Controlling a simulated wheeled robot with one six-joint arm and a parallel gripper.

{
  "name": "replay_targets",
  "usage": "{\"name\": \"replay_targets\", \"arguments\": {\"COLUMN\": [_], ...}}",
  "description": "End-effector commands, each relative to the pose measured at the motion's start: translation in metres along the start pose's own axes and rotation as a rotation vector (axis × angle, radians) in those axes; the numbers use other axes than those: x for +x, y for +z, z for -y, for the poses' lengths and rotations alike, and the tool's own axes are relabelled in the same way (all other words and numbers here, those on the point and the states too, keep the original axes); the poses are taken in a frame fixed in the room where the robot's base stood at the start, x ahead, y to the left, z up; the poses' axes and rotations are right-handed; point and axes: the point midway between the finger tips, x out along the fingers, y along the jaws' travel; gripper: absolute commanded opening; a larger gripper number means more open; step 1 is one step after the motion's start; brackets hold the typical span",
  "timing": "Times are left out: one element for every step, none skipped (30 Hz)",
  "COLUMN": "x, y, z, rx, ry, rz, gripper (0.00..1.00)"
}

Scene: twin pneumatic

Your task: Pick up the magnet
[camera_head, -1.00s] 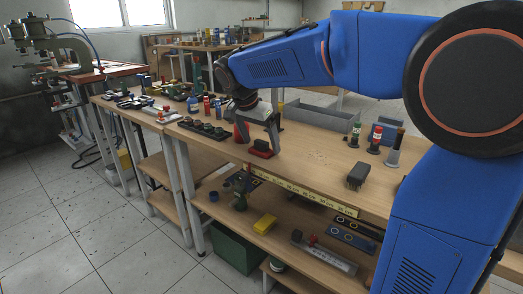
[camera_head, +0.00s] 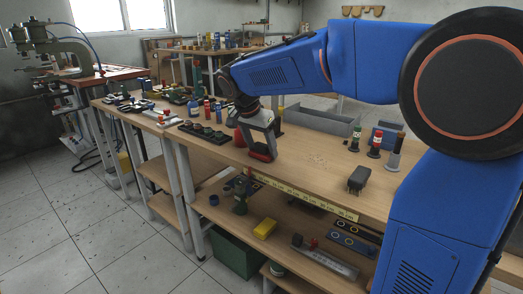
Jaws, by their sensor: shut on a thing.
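A small dark red, blocky piece (camera_head: 261,154), which I take to be the magnet, is between the fingers of my gripper (camera_head: 261,145), near the front edge of the wooden workbench (camera_head: 318,160). My gripper is shut on it, with its grey fingers pointing down. The piece looks slightly tilted. I cannot tell whether its underside touches the bench top. The fingers hide part of it.
A grey open bin (camera_head: 320,119) stands behind my gripper. A dark block (camera_head: 358,178) and several small bottles stand to the right, and a dark rack (camera_head: 205,132) lies to the left. A yellow ruler strip (camera_head: 300,193) runs along the front edge.

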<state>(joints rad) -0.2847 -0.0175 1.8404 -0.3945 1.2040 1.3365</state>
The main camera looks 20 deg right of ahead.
Motion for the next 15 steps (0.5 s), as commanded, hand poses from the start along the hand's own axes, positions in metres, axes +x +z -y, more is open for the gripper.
{"name": "replay_targets", "arguments": {"x": [-0.005, -0.008, -0.014, -0.018, -0.024, -0.031, -0.037, -0.044, -0.053, -0.061, -0.067, -0.077, -0.084, -0.091, -0.1], "y": [-0.002, -0.004, -0.006, -0.008, -0.01, -0.013, -0.016, -0.019, -0.022, -0.026, -0.028, -0.032, -0.035, -0.038, -0.042], "z": [0.001, 0.001, 0.001, 0.001, 0.001, 0.001, 0.001, 0.001, 0.001, 0.001, 0.001, 0.001, 0.001, 0.001, 0.001], "rx": [0.001, 0.002, 0.002, 0.002, 0.002, 0.002, 0.001, 0.002, 0.002, 0.002, 0.002, 0.002, 0.002, 0.002, 0.002], "ry": [-0.002, -0.004, -0.004, -0.003, -0.004, -0.005, -0.004, -0.005, -0.004, -0.005, -0.004, -0.005, -0.004, -0.005, -0.004], "rz": [-0.001, -0.001, -0.002, -0.001, -0.002, -0.002, -0.002, -0.003, -0.002, -0.003, -0.002, -0.003, -0.002, -0.002, -0.002], "gripper": [0.35, 0.35, 0.35, 0.35, 0.35, 0.35, 0.35, 0.35, 0.35, 0.35, 0.35, 0.35, 0.35, 0.35, 0.35]}}
